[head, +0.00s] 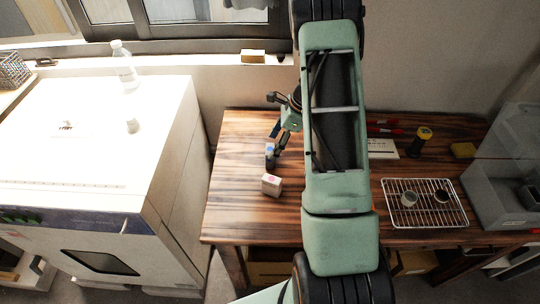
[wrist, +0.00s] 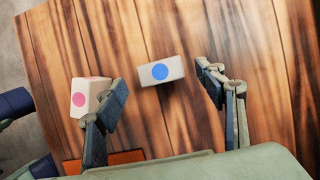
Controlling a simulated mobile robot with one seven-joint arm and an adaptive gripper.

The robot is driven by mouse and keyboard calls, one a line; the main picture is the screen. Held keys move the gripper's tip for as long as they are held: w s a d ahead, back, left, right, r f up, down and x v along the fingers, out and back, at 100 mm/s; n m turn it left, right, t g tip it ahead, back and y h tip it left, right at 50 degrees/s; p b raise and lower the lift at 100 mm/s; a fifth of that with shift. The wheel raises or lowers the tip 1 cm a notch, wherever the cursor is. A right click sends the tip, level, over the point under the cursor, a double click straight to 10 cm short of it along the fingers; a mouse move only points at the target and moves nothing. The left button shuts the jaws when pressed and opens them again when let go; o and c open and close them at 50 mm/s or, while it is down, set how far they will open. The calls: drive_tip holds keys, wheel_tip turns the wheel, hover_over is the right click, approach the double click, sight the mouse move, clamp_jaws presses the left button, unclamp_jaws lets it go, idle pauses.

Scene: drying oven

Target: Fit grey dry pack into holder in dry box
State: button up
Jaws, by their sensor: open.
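A pale grey-white pack with a blue dot (wrist: 161,73) lies on the wooden table between the spread fingers of my gripper (wrist: 160,95) in the wrist view, touching neither finger. A second pale pack with a pink dot (wrist: 88,97) is beside the left finger, partly covered by it. In the head view, the blue-dot pack (head: 269,149) is by my gripper (head: 277,146), and the pink-dot pack (head: 271,185) sits nearer the camera. My gripper is open and empty. A grey translucent box (head: 490,180) at the right holds a dark, cup-like item (head: 529,196), perhaps the holder.
A wire rack (head: 396,222) with two small round containers lies on the table (head: 235,215) left of the box. A white oven-like cabinet (head: 130,155) is at the left.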

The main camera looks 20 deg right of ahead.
sight(270, 149)
drive_tip(key=shift+x, duration=1.75)
drive_tip(key=shift+w+a, duration=0.1)
drive_tip(key=c, duration=1.3)
drive_tip(key=shift+r, duration=0.1)
